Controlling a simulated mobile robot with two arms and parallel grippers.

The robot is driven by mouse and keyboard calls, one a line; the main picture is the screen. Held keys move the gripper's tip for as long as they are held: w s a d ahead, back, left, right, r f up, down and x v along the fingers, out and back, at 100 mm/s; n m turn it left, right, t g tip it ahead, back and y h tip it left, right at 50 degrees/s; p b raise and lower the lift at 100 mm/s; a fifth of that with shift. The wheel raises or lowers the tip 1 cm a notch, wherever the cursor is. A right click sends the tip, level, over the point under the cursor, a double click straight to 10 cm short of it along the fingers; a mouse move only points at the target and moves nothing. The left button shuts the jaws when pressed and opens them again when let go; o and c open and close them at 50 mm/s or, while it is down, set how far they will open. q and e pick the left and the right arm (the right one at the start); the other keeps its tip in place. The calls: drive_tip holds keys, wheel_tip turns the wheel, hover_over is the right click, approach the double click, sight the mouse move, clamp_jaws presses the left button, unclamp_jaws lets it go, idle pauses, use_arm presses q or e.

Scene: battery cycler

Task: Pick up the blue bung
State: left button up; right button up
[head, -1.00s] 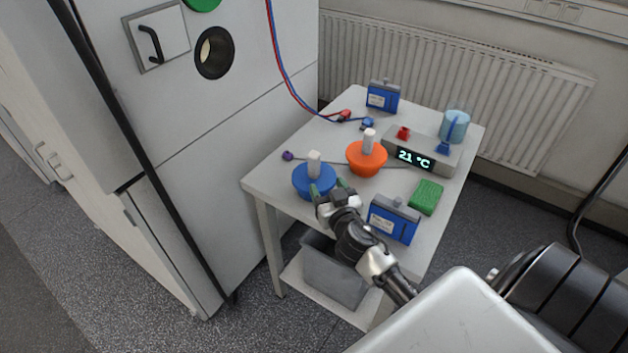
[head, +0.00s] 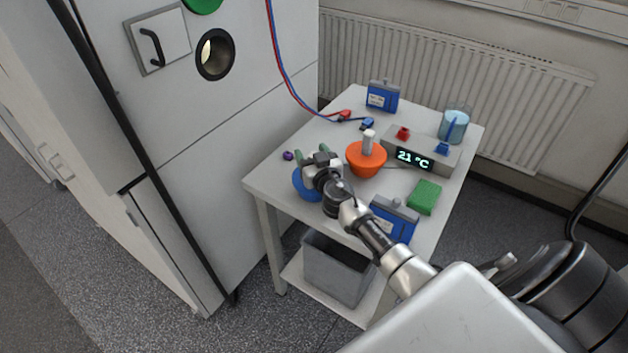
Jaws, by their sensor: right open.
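The blue bung (head: 304,186) stands on the white table, near its left front edge. My right gripper (head: 312,154) is over it, with its green-tipped fingers apart and pointing away from me. The gripper hides the bung's white handle and much of its top, so I cannot tell whether the handle is between the fingers. My left gripper is not in view.
An orange bung (head: 366,160) with a white handle stands close to the right of my gripper. A blue pack (head: 393,219), a green sponge (head: 425,197), a display unit (head: 421,152) and a beaker (head: 454,125) are further right. A grey bin (head: 336,270) sits below.

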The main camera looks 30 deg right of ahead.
drive_tip(key=shift+c, duration=0.2)
clamp_jaws()
drive_tip(key=shift+w, duration=0.1)
drive_tip(key=shift+r, duration=0.15)
wheel_tip(320, 180, up, 15)
drive_tip(key=p, duration=0.9)
idle(0.4)
